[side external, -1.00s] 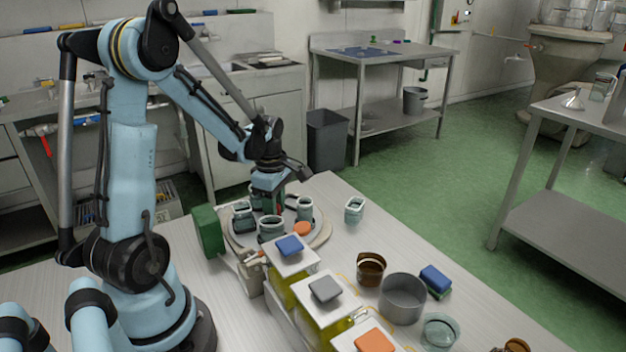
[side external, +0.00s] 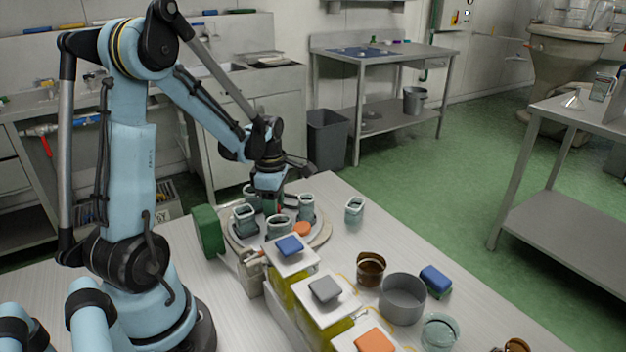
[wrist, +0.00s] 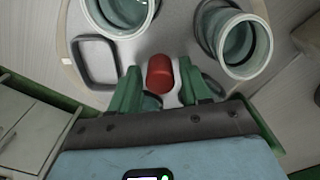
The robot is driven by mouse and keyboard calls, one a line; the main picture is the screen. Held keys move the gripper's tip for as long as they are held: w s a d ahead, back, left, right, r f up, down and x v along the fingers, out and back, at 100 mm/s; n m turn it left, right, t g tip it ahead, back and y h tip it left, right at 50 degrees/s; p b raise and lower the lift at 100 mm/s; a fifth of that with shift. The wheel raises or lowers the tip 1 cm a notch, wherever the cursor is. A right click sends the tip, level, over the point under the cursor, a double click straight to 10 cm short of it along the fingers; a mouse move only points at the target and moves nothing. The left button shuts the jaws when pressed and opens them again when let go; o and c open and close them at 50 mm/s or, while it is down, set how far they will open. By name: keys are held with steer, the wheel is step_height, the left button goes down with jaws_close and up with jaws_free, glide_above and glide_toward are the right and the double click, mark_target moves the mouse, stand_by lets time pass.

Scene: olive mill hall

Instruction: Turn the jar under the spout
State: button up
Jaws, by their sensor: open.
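A round pale turntable (side external: 322,236) on the table carries several glass jars. One jar (side external: 279,228) is at its front, one jar (side external: 245,219) at its left and one jar (side external: 306,207) at its right. My gripper (side external: 271,207) points down over the turntable's middle. In the wrist view its green fingers (wrist: 158,88) are open on either side of a red knob (wrist: 160,74), with gaps showing. Two jars appear there, one at upper left (wrist: 118,30) and one at upper right (wrist: 243,48). No spout end is clearly visible over a jar.
Oil containers with blue (side external: 289,245), grey (side external: 324,289) and orange (side external: 375,341) tops stand in front of the turntable. A separate jar (side external: 354,210) stands to its right. A grey pot (side external: 402,299), a brown bowl (side external: 370,270) and a blue sponge (side external: 436,279) lie at right.

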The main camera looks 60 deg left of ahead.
steer(key=shift+r, duration=4)
